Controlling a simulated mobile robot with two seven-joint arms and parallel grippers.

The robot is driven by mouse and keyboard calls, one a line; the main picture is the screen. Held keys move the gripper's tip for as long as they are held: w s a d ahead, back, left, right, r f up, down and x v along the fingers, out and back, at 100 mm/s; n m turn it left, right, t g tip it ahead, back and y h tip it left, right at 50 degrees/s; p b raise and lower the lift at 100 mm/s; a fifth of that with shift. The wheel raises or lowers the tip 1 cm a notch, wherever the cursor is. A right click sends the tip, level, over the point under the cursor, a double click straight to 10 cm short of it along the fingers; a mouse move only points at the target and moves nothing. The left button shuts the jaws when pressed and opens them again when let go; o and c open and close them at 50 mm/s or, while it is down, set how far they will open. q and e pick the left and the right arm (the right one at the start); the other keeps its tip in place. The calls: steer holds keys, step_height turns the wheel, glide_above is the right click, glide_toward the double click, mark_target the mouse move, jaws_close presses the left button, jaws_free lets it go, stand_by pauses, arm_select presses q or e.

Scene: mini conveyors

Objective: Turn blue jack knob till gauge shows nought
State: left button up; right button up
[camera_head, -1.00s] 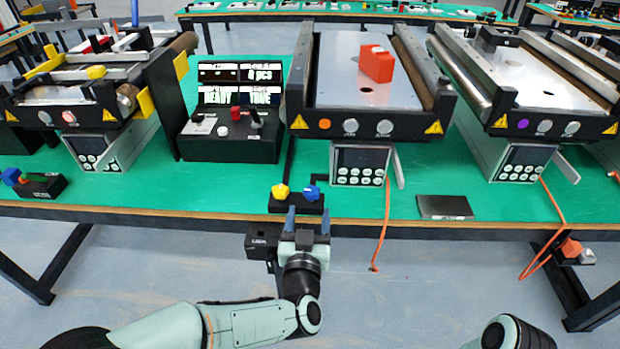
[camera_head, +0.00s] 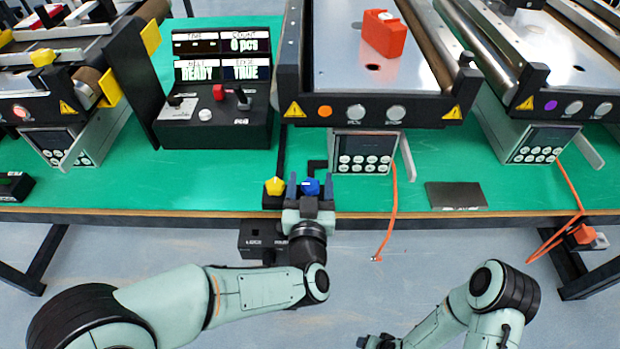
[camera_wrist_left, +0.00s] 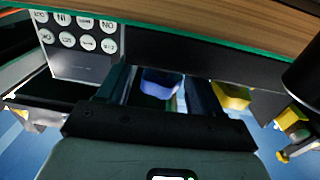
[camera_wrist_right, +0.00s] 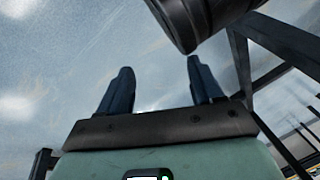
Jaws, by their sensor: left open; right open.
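The blue jack knob (camera_head: 309,187) sits at the table's front edge, just right of a yellow knob (camera_head: 274,186). My left gripper (camera_head: 310,188) is open at the blue knob, with one finger on each side of it. In the left wrist view the blue knob (camera_wrist_left: 160,83) shows between the two fingers; I cannot tell whether they touch it. The yellow knob (camera_wrist_left: 231,95) is just outside the right finger there. My right gripper (camera_wrist_right: 160,88) is open and empty, over the floor. I cannot make out a gauge reading.
A dark control box (camera_head: 222,129) with displays reading READY, TRUE and 0 pcs stands behind. A conveyor (camera_head: 355,108) carries a red block (camera_head: 384,35). A keypad unit (camera_head: 362,153) is behind the knobs. An orange cable (camera_head: 394,210) hangs over the front edge, and a dark plate (camera_head: 456,196) lies right.

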arm_select(q)
steer(key=shift+s, duration=0.1)
steer(key=c, duration=1)
steer(key=shift+n+y+p, duration=0.3)
steer(key=shift+y+p, duration=0.15)
steer(key=shift+y, duration=0.05)
steer(key=n+y+p, duration=0.2)
steer(key=y, duration=0.1)
steer(key=n+g+y+p, duration=0.1)
steer(key=n+y+p, duration=0.1)
steer(key=y, duration=0.1)
steer(key=shift+r+y, duration=0.1)
steer(key=shift+y, duration=0.2)
steer(key=shift+n+g+y+p, duration=0.7)
steer(key=shift+n+y, duration=0.2)
steer(key=shift+y, duration=0.1)
arm_select(e)
steer(key=s+a+r+g+y, duration=0.1)
steer(key=s+a+r+g, duration=0.1)
steer(key=s+a+r, duration=0.2)
steer(key=shift+s+a+r+n, duration=0.25)
steer(key=shift+s+r+n, duration=0.05)
steer(key=shift+s+r, duration=1.5)
steer(key=shift+w, duration=0.1)
arm_select(q)
steer(key=o, duration=1)
